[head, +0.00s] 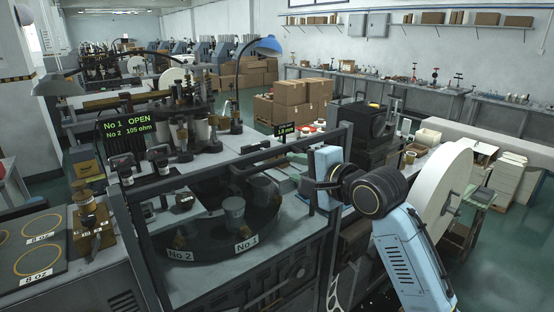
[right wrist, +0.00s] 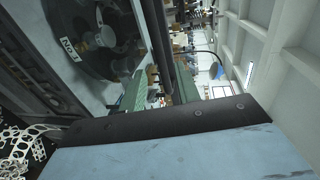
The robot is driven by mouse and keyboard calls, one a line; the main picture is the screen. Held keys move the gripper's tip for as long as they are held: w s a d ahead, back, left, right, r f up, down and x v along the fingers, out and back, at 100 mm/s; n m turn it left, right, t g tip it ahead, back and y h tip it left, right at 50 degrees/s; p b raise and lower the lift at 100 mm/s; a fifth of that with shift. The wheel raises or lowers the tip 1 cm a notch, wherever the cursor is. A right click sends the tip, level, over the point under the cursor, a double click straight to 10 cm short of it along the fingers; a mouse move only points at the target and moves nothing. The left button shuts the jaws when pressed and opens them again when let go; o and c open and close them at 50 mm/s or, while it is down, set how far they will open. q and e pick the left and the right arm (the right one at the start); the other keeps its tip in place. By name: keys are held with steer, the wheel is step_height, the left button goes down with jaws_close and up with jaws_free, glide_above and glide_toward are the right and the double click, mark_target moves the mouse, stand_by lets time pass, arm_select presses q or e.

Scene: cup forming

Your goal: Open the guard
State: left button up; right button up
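The guard (head: 230,163) is a dark-framed, see-through panel at the front of the cup machine. Its top bar slopes across the head view, and its posts stand upright, so it looks closed. My right gripper (head: 309,188) is by the right end of the guard, close to the top bar and right post. I cannot tell whether it touches the frame, and its fingertips are too small and dark to read. My left gripper is not in view.
Behind the guard is a dark turntable (head: 208,226) with metal cups and labels No 1 and No 2. A green display (head: 126,127) reads "No 1 OPEN, No 2 105 ohm". A large white roll (head: 443,190) stands right of my arm. A blue lamp (head: 262,46) rises behind.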

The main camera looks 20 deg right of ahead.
mark_target(279, 163)
steer(key=p+x, duration=0.1)
steer(key=x, duration=0.6)
steer(key=shift+w+a, duration=0.1)
steer(key=shift+w, duration=0.3)
steer(key=shift+c, duration=0.2)
jaws_close()
